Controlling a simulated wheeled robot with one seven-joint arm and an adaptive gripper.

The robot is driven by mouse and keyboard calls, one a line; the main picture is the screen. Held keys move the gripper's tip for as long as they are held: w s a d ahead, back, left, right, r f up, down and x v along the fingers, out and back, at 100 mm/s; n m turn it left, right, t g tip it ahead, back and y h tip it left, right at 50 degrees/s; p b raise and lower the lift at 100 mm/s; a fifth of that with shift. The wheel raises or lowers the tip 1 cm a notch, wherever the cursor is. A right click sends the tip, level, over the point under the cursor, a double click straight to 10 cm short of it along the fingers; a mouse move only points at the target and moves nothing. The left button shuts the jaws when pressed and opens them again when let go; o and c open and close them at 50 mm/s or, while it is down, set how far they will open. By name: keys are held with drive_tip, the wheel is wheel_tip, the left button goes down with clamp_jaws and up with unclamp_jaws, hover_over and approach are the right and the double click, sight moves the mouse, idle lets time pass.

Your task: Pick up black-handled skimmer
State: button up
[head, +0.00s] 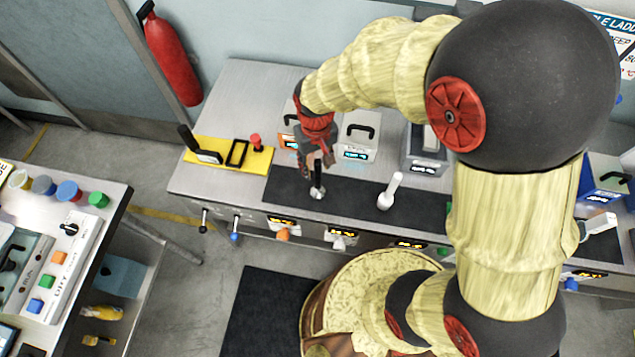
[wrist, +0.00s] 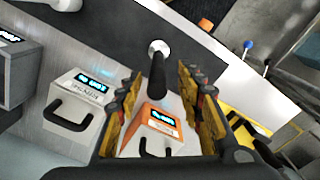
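The black-handled skimmer (head: 317,191) stands on the dark mat of the counter, its black handle pointing up and its small silver end at the bottom. My gripper (head: 317,158) is above it, pointing down, and hides the upper handle in the head view. In the wrist view, the skimmer's black handle (wrist: 157,76) appears between the two spread fingers of my gripper (wrist: 160,72), with a gap on each side. The fingers are open and hold nothing. I cannot tell how far down the handle they reach.
A white-handled utensil (head: 391,190) stands on the mat (head: 350,196) to the right. Behind are an orange dip module (wrist: 160,125) and a white one (head: 358,138). A yellow panel (head: 255,160) with black handles lies left. Knobs line the counter's front.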

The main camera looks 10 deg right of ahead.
sight(318, 178)
drive_tip(key=f+b, duration=0.1)
drive_tip(key=f, duration=0.6)
drive_tip(key=shift+d+f, duration=0.2)
drive_tip(key=shift+s, duration=0.1)
drive_tip(key=shift+c, duration=0.2)
clamp_jaws()
